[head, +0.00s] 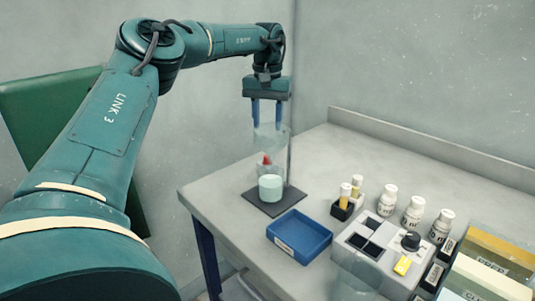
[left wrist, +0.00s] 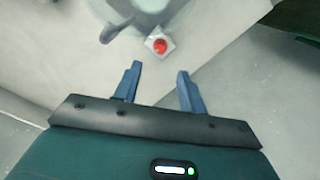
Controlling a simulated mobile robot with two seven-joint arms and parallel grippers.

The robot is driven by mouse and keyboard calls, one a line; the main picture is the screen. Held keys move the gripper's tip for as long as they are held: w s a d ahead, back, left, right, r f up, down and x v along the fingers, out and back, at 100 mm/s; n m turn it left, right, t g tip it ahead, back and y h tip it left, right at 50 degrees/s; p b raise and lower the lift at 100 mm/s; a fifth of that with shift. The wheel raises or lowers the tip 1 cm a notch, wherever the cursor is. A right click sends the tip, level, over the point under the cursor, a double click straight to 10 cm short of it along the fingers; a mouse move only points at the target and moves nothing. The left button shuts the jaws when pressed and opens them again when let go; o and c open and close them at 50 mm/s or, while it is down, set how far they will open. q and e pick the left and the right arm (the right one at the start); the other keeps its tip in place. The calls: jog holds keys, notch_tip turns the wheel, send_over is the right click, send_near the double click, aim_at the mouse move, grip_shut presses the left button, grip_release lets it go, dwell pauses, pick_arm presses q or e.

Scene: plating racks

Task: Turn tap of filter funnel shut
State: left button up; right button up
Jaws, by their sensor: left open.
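The filter funnel (head: 270,140) is a clear vessel on a stand with a thin rod and a dark base plate (head: 262,209). Its red tap (head: 266,160) shows low on the funnel, above a pale cup (head: 270,188) on the base plate. In the left wrist view the red tap (left wrist: 160,46) sits on a pale square block, just beyond the fingertips. My left gripper (head: 267,124) points down at the funnel's upper part in the head view. In the left wrist view its blue fingers (left wrist: 160,68) are apart with nothing between them. My right gripper is not in view.
A blue tray (head: 300,235) lies in front of the stand. To the right are a small rack with yellow-topped vials (head: 345,200), white bottles (head: 412,212), a grey box with a black knob (head: 375,250) and labelled boxes (head: 490,265). The table behind the bottles is clear.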

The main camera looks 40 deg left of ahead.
aim_at(267, 156)
pick_arm(q)
notch_tip(267, 156, down, 10)
jog(key=shift+r, duration=0.15)
jog(key=shift+c, duration=0.2)
